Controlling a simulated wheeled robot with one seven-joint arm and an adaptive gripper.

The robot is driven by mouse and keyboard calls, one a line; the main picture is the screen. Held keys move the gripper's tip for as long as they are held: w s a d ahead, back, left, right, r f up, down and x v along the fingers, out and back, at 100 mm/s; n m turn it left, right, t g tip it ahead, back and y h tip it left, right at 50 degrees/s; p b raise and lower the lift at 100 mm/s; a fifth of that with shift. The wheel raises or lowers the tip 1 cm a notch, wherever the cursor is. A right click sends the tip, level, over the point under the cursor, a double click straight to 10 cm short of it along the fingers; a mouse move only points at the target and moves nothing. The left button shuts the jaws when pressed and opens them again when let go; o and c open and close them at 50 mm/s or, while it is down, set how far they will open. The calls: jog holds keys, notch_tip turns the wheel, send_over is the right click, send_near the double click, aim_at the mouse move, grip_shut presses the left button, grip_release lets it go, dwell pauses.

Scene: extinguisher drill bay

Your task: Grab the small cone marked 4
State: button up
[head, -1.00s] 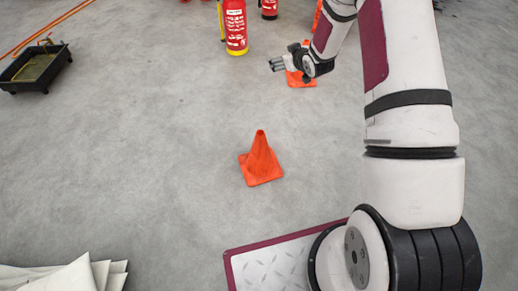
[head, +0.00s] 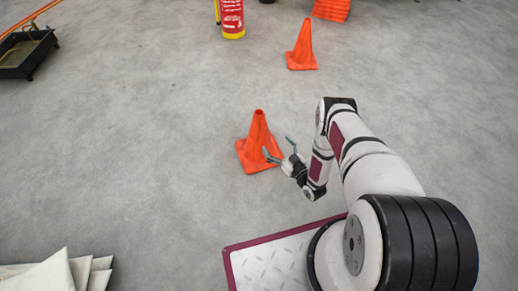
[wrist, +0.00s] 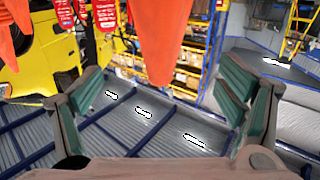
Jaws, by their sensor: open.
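A small orange cone (head: 258,140) stands upright on the floor near the middle of the head view. No number on it is readable. My gripper (head: 278,148) is open and empty just right of this cone, its fingers pointing toward it. In the wrist view a cone (wrist: 165,40) shows tip down, between the spread fingers of my gripper (wrist: 165,105); I cannot tell whether anything touches. A second orange cone (head: 301,48) stands farther back, also with no readable mark.
A red extinguisher (head: 232,18) and an orange stack (head: 332,10) stand at the back. A black tray (head: 25,58) lies at the far left. Folded white cloth (head: 60,275) is at the lower left. The floor left of the near cone is clear.

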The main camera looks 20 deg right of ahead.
aim_at(259, 135)
jog(key=b+x, duration=0.5)
jog(key=x, duration=0.8)
jog(key=shift+w+a+f+b, duration=0.1)
jog(key=shift+w+f+b, duration=0.1)
jog(key=shift+b, duration=0.15)
jog(key=c, duration=2)
grip_shut()
jog(key=shift+r, duration=0.15)
